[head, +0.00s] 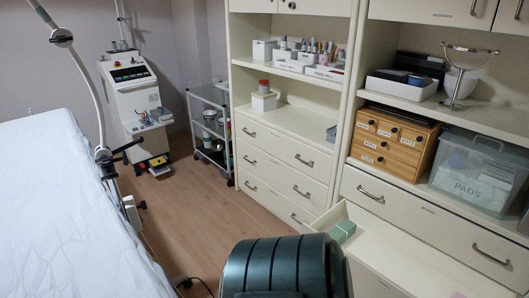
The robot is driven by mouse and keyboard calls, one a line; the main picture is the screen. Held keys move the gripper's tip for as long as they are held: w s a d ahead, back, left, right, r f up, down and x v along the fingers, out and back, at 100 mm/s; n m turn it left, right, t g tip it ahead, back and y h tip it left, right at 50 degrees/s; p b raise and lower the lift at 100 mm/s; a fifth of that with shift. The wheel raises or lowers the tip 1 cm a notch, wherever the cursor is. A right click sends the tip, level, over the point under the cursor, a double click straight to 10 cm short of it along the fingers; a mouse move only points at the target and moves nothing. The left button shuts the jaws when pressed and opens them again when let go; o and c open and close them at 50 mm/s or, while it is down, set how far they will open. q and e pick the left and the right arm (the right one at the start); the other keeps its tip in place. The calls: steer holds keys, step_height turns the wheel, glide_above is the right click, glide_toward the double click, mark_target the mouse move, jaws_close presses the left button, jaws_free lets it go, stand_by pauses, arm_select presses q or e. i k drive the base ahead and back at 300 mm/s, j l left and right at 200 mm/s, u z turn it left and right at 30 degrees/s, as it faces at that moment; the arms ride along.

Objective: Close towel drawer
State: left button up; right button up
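An open cream drawer (400,246) sticks out from the lower part of the right-hand cabinet, below a shut wide drawer (425,215) with two metal handles. Small folded pale green items (343,230), possibly towels, lie at its left end. Neither of my grippers shows in the head view.
A dark ribbed rounded object (285,265) fills the bottom centre, beside the open drawer. A white-covered couch (60,210) stands at left. A trolley (209,125) and a machine (137,100) stand behind.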

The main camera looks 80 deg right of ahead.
mark_target(386, 260)
steer(key=l+z, duration=0.25)
steer(key=l, duration=0.15)
steer(key=l+z, duration=0.2)
steer(key=l, duration=0.25)
steer(key=i+l+z, duration=0.1)
steer(key=l+z, duration=0.15)
steer(key=l, duration=0.15)
steer(key=i+l+z, duration=0.2)
steer(key=l, duration=0.2)
steer(key=l+z, duration=0.25)
steer(key=l, duration=0.15)
steer(key=i+l+z, duration=0.2)
steer(key=l, duration=0.15)
steer(key=z, duration=0.5)
steer(key=j+z, duration=0.1)
steer(key=z, duration=0.35)
steer(key=k+z, duration=0.1)
steer(key=z, duration=0.9)
steer(key=k+z, duration=0.1)
steer(key=z, duration=0.85)
steer(key=k, duration=0.1)
